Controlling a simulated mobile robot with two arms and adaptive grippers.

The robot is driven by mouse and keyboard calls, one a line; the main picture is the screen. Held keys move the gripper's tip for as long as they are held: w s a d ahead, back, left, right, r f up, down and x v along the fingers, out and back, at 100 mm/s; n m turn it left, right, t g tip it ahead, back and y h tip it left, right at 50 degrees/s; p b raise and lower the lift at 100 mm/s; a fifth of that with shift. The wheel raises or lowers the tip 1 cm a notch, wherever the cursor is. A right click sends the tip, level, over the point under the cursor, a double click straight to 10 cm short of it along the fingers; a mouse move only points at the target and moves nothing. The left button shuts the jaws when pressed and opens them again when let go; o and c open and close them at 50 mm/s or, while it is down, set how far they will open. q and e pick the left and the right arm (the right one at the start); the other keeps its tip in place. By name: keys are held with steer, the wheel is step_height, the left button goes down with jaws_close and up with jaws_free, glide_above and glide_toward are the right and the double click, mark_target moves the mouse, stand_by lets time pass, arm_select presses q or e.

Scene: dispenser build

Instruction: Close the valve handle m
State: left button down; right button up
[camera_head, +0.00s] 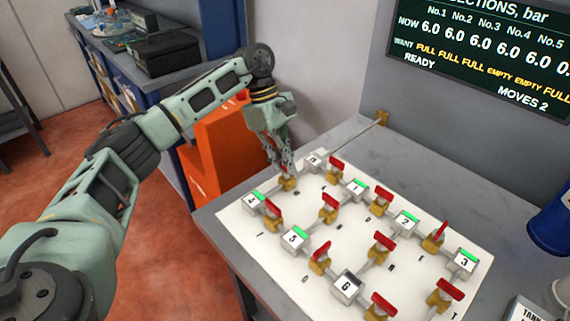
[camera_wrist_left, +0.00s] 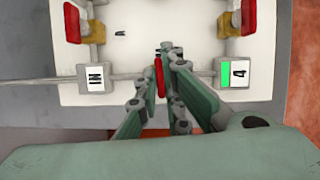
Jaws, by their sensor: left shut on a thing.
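A white valve board (camera_head: 247,233) lies on the grey bench. It carries several red valve handles on brass bodies along thin pipes; one (camera_head: 330,202) is near the board's middle. My left gripper (camera_head: 284,172) reaches down to the valve (camera_head: 288,185) between the IN box (camera_head: 315,158) and box 4 (camera_head: 254,201). In the left wrist view its fingers (camera_wrist_left: 163,62) are shut on a red handle (camera_wrist_left: 160,80), seen edge-on between the IN box (camera_wrist_left: 95,78) and box 4 (camera_wrist_left: 232,73). The fingers partly hide this valve. I cannot read a letter m there. My right gripper is not in view.
A dark screen (camera_head: 480,55) reads READY and MOVES 2. Neighbouring handles (camera_head: 272,208) stand close to my left gripper. An orange cabinet (camera_head: 215,150) stands beside the bench. A blue container (camera_head: 550,225) is at the right edge.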

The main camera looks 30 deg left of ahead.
arm_select(q)
steer(key=shift+w+r+m, duration=0.1)
steer(key=shift+r+m, duration=0.05)
steer(key=shift+m, duration=0.35)
steer(key=c, duration=1.9)
jaws_free()
steer(key=v, duration=1.1)
steer(key=shift+w+r, duration=0.2)
steer(key=shift+r, duration=0.2)
steer(key=shift+a, duration=0.15)
